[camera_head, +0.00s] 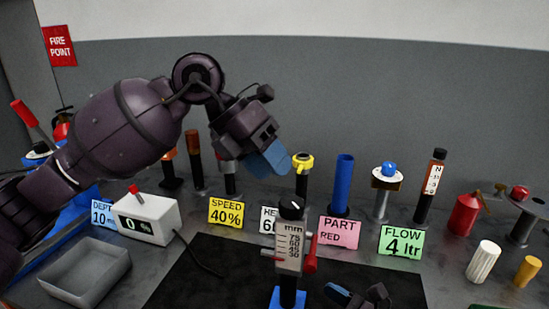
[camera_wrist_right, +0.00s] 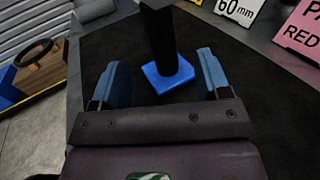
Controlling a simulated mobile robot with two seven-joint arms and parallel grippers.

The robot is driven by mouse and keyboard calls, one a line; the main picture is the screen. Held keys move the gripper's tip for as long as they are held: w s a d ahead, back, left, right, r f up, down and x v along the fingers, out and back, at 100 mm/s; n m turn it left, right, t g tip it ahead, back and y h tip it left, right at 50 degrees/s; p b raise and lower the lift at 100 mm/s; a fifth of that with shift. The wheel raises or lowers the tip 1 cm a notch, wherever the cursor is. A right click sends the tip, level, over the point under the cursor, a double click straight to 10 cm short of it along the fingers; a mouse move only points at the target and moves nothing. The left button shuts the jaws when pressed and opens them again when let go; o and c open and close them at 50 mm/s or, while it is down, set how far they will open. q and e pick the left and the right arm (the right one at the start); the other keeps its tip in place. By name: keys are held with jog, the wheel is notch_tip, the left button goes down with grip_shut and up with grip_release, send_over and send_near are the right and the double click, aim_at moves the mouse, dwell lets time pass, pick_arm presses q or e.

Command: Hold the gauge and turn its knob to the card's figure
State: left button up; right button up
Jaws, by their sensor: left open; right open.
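The gauge (camera_head: 289,245) stands upright on a dark post with a blue base (camera_head: 287,300). It has a mm scale, a black knob (camera_head: 291,208) on top and red parts at its sides; the exact reading is too small to tell. A white card (camera_head: 267,220) behind it is partly hidden; the right wrist view shows 60 mm on it (camera_wrist_right: 237,8). My left gripper (camera_head: 268,162) is open and empty, above and behind the gauge's knob in the picture. My right gripper (camera_wrist_right: 161,78) is open, its blue fingers apart on either side of the post's foot, not touching it.
A white display box (camera_head: 148,218) and grey tray (camera_head: 85,272) are at left. Several posts and fittings line the back.

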aim_at(283, 277)
jog(key=shift+a, duration=0.1)
pick_arm(q)
jog(key=t+y, duration=0.1)
jog(key=s+r+m+t+y, duration=0.1)
jog(key=y, duration=0.1)
jog(key=d+m+t+y, duration=0.1)
jog(key=shift+s+r, duration=0.3)
pick_arm(e)
jog(key=x, duration=1)
jog(key=shift+w+a, duration=0.2)
jog(key=shift+w, duration=0.05)
jog(key=shift+c, duration=0.5)
